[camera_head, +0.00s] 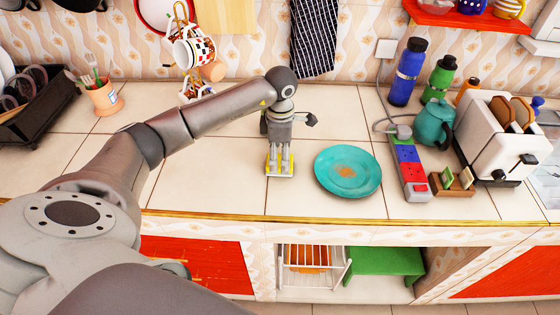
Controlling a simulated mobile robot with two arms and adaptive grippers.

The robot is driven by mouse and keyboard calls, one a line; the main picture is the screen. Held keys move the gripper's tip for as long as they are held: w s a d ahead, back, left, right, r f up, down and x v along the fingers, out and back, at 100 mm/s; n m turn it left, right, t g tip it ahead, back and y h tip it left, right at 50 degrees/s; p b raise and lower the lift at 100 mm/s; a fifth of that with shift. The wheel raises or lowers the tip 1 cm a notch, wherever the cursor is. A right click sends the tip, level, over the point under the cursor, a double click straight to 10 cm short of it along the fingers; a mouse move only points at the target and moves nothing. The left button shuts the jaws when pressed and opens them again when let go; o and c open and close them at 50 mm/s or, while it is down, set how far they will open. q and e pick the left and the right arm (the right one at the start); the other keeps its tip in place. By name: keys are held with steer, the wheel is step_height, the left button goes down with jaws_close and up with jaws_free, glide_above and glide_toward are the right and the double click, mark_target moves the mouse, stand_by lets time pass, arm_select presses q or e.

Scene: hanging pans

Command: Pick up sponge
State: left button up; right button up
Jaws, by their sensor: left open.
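My left gripper (280,172) reaches down over the tiled counter in the middle of the view, left of the teal plate. It is open, its fingers pointing down close to the counter. A small yellow patch (291,163) shows at and between the fingers. It may be the sponge, mostly hidden by the gripper, or part of the gripper itself; I cannot tell. No other sponge is clear to see. My right gripper is not in view.
The teal plate (347,172) with a brown stain lies just right of the gripper. A power strip (410,170), bottles (407,72) and a toaster (500,140) stand further right. A mug tree (187,45) stands behind. The counter (210,190) left of the gripper is clear.

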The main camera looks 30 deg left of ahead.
mark_target(280, 160)
arm_select(q)
step_height(280, 160, down, 2)
steer(key=shift+s+f+p, duration=0.1)
steer(key=shift+p, duration=0.2)
steer(key=shift+f, duration=0.4)
steer(key=shift+c, duration=1.3)
steer(key=c, duration=0.7)
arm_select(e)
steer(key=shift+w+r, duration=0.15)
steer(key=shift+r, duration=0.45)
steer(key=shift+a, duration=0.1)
